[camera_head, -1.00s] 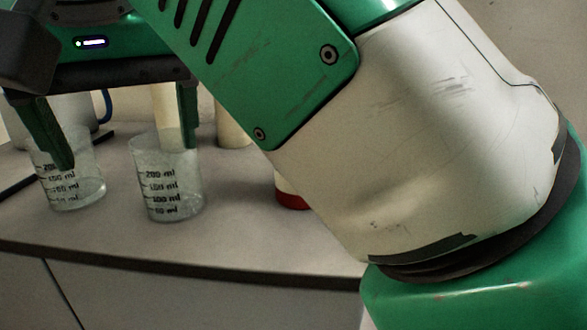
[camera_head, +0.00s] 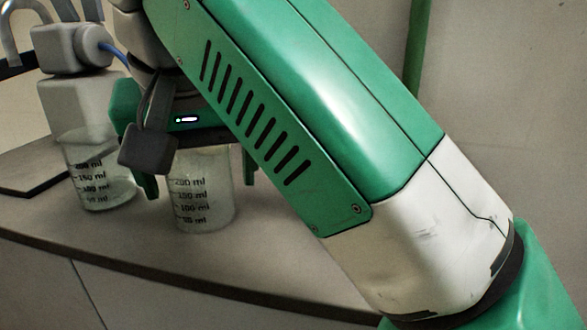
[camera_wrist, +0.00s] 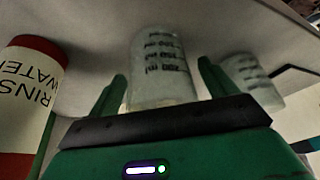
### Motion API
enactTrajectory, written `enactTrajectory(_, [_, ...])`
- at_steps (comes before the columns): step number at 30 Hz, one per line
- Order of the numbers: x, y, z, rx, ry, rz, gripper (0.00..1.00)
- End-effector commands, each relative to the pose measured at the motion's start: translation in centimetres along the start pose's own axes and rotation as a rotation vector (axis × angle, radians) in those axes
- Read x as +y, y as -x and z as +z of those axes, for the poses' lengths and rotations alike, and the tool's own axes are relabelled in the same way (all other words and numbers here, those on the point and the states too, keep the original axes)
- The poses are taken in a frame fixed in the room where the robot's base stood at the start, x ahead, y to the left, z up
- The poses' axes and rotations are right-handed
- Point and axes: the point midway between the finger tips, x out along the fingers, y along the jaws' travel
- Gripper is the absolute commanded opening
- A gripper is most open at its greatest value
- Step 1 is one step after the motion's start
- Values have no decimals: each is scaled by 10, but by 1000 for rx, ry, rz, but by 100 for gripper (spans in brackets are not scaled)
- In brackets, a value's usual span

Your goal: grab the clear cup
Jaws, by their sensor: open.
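Two clear cups with black millilitre marks stand upright on the grey worktop. The right one, a clear cup (camera_head: 204,203), shows between the fingers of my gripper (camera_head: 197,178) in the head view. The wrist view also has this cup (camera_wrist: 160,72) between the fingers of my gripper (camera_wrist: 163,84), with a gap visible at each side. My gripper is open and holds nothing. The other clear cup (camera_head: 92,182) stands to the left, outside the fingers; it is at the right in the wrist view (camera_wrist: 246,76). The right cup's rim is hidden behind my gripper.
A red and white container (camera_wrist: 28,105) lettered "RINSE WATER" is close to the gripper's left in the wrist view. A grey device with a blue hose (camera_head: 72,48) stands behind the left cup. The worktop's front edge (camera_head: 150,278) is bare.

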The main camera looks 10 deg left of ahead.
Motion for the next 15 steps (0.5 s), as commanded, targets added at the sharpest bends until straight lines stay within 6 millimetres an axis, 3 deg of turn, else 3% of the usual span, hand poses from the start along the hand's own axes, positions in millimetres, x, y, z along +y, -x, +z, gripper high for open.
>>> enactTrajectory(8, [0,-5,0,1,0,0,84])
enactTrajectory(15, [0,-5,0,0,0,0,37])
